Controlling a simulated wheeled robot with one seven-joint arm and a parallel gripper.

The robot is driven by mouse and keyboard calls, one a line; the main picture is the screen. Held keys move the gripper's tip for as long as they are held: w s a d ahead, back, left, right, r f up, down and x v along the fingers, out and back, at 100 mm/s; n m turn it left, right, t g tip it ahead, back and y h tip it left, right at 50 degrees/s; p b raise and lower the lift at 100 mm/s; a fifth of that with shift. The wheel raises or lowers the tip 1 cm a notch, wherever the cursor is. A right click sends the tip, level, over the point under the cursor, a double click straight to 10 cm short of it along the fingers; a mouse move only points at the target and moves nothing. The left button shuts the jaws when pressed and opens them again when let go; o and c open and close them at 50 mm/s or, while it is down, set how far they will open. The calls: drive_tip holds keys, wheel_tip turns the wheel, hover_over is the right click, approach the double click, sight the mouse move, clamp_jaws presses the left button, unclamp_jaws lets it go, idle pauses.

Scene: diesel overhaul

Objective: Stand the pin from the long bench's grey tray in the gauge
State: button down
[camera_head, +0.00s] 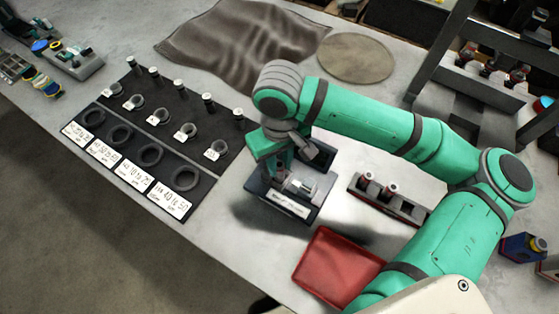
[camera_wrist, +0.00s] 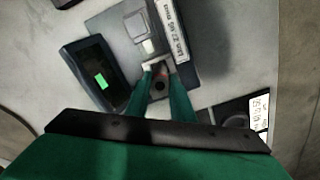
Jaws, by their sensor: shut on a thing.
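The gauge (camera_head: 292,203) is a dark-edged block on the bench with a label on its front face. In the wrist view it shows as a grey plate (camera_wrist: 112,28) with a labelled block (camera_wrist: 172,30), a pale metal piece and a dark unit with a green display (camera_wrist: 100,80). My gripper (camera_head: 287,168) is over the gauge, pointing down. In the wrist view my gripper (camera_wrist: 160,74) is shut on the pin (camera_wrist: 160,83), seen nearly end-on as a small dark, reddish round between the fingers. Whether the pin touches the gauge cannot be told. The head view hides the pin.
A black board (camera_head: 175,108) with rings, upright pins and labels lies left of the gauge. A red tray (camera_head: 335,268) lies in front. A rack (camera_head: 405,207) with small parts stands right. A brown cloth (camera_head: 235,42) and a round mat (camera_head: 355,58) lie behind.

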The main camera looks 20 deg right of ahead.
drive_tip(key=shift+f, duration=0.2)
drive_tip(key=c, duration=1)
unclamp_jaws()
drive_tip(key=shift+c, duration=0.2)
drive_tip(key=shift+r, duration=4.05)
